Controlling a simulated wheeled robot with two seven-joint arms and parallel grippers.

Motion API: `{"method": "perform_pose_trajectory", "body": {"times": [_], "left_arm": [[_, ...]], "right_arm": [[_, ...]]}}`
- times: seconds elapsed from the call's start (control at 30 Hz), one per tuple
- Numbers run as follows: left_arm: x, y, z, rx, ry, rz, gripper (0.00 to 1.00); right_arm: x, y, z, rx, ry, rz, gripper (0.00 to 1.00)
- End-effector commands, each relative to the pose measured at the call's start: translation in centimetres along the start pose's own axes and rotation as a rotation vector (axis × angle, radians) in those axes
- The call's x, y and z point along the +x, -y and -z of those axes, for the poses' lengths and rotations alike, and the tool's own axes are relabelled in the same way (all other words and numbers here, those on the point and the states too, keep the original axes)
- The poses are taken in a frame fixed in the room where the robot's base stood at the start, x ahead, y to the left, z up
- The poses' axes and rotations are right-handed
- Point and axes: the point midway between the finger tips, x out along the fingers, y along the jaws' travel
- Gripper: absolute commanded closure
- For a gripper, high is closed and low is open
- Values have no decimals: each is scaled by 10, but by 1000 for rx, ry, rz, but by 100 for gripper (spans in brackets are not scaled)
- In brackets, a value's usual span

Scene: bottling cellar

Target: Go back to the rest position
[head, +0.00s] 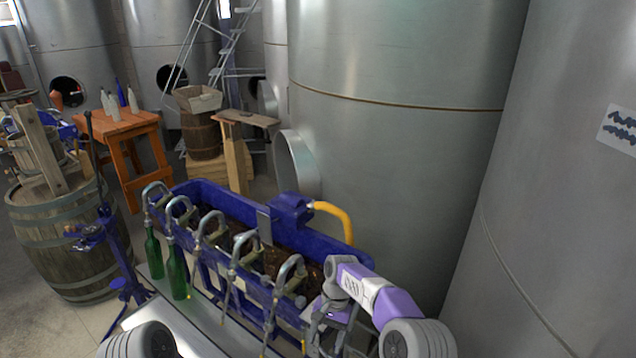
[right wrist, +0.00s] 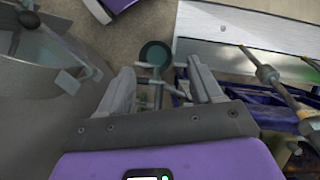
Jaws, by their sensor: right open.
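My right arm comes in from the lower right in the head view. Its gripper (head: 332,322) hangs at the right end of the blue bottling filler (head: 215,190), close to the last spout. In the right wrist view the two grey fingers (right wrist: 162,80) stand wide apart, with nothing held between them. A thin metal rod fitting shows past the fingertips; I cannot tell how far off it is. My left gripper is not in view.
Two green bottles (head: 177,273) stand under the left spouts on a pale bench (head: 205,335). Large steel tanks (head: 400,150) rise close behind and to the right. A barrel (head: 65,235) and an orange table (head: 120,122) stand at the left. A dark teal disc (right wrist: 155,53) lies below.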

Motion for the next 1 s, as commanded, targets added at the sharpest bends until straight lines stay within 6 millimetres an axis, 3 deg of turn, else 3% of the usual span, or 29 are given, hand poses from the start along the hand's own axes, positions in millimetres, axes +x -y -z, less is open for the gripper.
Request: {"method": "perform_pose_trajectory", "body": {"times": [0.27,0.47,0.7,0.83,1.0], "left_arm": [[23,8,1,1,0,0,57],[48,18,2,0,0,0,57],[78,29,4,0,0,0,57],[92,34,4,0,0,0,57],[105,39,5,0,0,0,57]], "right_arm": [[90,-25,16,-55,-21,73,35],[186,-61,13,-103,-66,156,35],[286,-114,-25,-139,-155,239,35],[322,-142,-56,-148,-212,262,35],[346,-169,-90,-153,-273,269,35]]}}
